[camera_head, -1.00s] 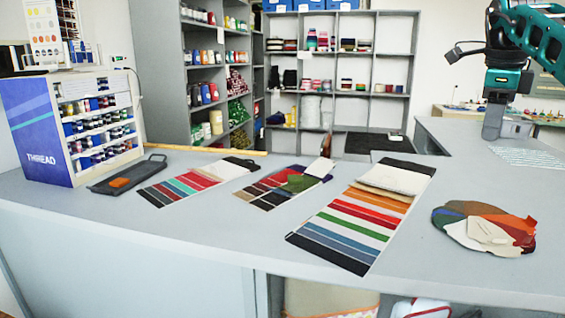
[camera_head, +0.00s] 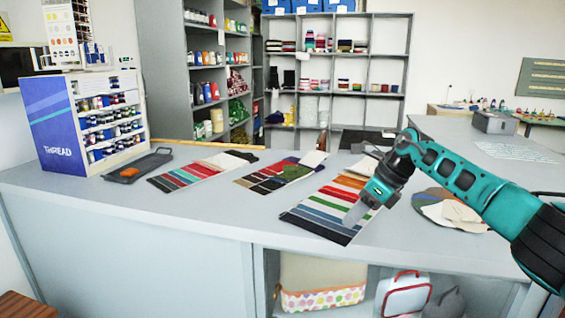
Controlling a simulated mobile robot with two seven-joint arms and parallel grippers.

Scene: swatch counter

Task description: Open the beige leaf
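My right gripper (camera_head: 358,212) hangs over the near right part of the large striped swatch card (camera_head: 318,216); its fingers are too small and edge-on to tell open from shut. The card has red, white, green, blue and black bands. A pale cream piece (camera_head: 362,166) at its far end is partly hidden by my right arm. Right of the card lies a rounded fan of leaves in blue, brown and other colours, with a beige leaf (camera_head: 460,211) on top; my arm hides part of the fan. The gripper is apart from that leaf. My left gripper is not in view.
Two smaller swatch cards (camera_head: 195,172) (camera_head: 275,178) lie to the left. A dark tray (camera_head: 140,165) and a thread rack (camera_head: 60,140) stand at the far left. The counter's front strip (camera_head: 200,220) is clear. Bags sit on a shelf below.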

